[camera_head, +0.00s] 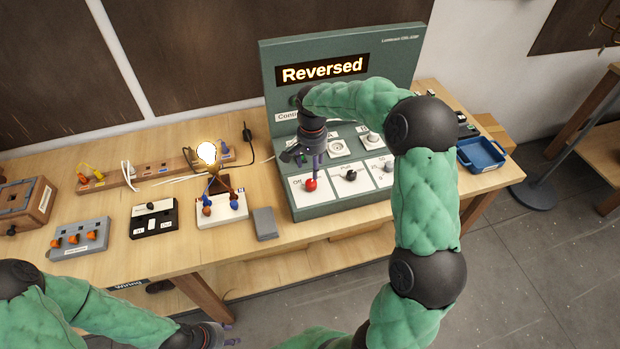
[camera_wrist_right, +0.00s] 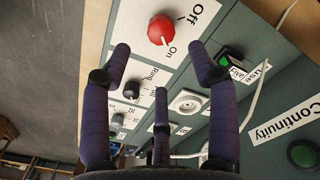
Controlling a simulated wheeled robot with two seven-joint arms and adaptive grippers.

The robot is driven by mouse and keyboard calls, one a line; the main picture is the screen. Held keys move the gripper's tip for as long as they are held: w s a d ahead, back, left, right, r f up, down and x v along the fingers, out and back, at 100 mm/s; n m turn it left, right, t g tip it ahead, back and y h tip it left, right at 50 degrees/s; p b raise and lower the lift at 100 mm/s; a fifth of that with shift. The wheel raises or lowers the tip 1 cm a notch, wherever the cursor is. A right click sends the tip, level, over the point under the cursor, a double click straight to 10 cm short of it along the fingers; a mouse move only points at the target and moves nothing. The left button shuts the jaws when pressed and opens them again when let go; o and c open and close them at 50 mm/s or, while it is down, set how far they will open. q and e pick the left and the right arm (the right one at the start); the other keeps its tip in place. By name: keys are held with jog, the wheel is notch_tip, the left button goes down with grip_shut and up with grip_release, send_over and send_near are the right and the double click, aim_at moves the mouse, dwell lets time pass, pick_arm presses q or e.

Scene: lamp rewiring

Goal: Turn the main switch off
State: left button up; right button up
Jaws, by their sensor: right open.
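The main switch is a red knob (camera_head: 311,184) on a white plate at the front left of the green panel. In the right wrist view the red knob (camera_wrist_right: 161,28) sits between the words "Off" and "On", with a pale mark on the side by "On". My right gripper (camera_head: 317,168) hangs over the knob with its fingers pointing down. In the right wrist view my right gripper (camera_wrist_right: 160,62) is open and empty, its fingers spread and apart from the knob. My left gripper (camera_head: 225,336) is low at the bottom edge, away from the table; its fingers are barely visible.
The green panel (camera_head: 277,66) shows "Reversed", and a bulb (camera_head: 206,152) is lit. A black knob (camera_head: 350,174) stands right of the switch. A grey block (camera_head: 264,223) lies left of the panel. A blue tray (camera_head: 481,154) is at the right.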

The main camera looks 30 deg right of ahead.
aim_at(311, 182)
notch_tip(311, 182, down, 8)
jog(key=shift+w+f+b, duration=0.15)
jog(key=shift+b, duration=0.25)
jog(key=c, duration=1.1)
